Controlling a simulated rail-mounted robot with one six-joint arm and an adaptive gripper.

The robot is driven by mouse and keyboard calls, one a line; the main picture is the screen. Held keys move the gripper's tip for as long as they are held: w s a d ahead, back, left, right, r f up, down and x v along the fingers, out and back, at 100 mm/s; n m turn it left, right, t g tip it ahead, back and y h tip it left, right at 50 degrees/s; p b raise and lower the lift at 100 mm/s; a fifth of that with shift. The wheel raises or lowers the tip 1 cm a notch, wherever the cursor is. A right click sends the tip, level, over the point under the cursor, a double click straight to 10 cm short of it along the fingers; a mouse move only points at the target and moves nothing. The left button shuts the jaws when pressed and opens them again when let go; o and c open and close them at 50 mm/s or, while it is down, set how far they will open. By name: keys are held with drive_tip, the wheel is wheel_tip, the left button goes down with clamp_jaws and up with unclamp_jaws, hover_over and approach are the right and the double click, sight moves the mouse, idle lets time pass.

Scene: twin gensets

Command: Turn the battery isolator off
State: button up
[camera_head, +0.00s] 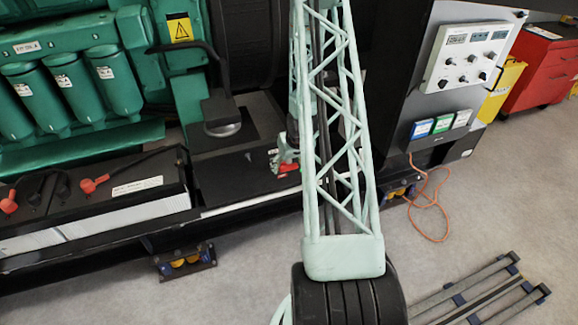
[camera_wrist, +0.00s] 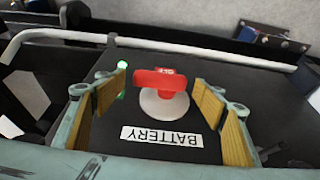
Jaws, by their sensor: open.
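The battery isolator (camera_wrist: 162,90) has a red handle on a round pale base, on a dark panel. In the wrist view the handle lies roughly crosswise, and a white label (camera_wrist: 162,137) reading BATTERY, upside down, sits beside it. My gripper (camera_wrist: 168,98) is open, with its wood-coloured finger pads on either side of the isolator and a gap on both sides. In the head view my gripper (camera_head: 284,158) is small and partly behind my arm. The red handle (camera_head: 288,167) shows just beside it.
A pale rail (camera_wrist: 150,45) runs along the panel edge. Green engine filters (camera_head: 90,85) and a battery (camera_head: 90,205) with red terminal caps stand at left. A control box (camera_head: 470,58) is at right, with an orange cable (camera_head: 437,205) on the floor.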

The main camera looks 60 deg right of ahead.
drive_tip(key=shift+c, duration=0.7)
drive_tip(key=c, duration=0.7)
drive_tip(key=shift+c, duration=0.2)
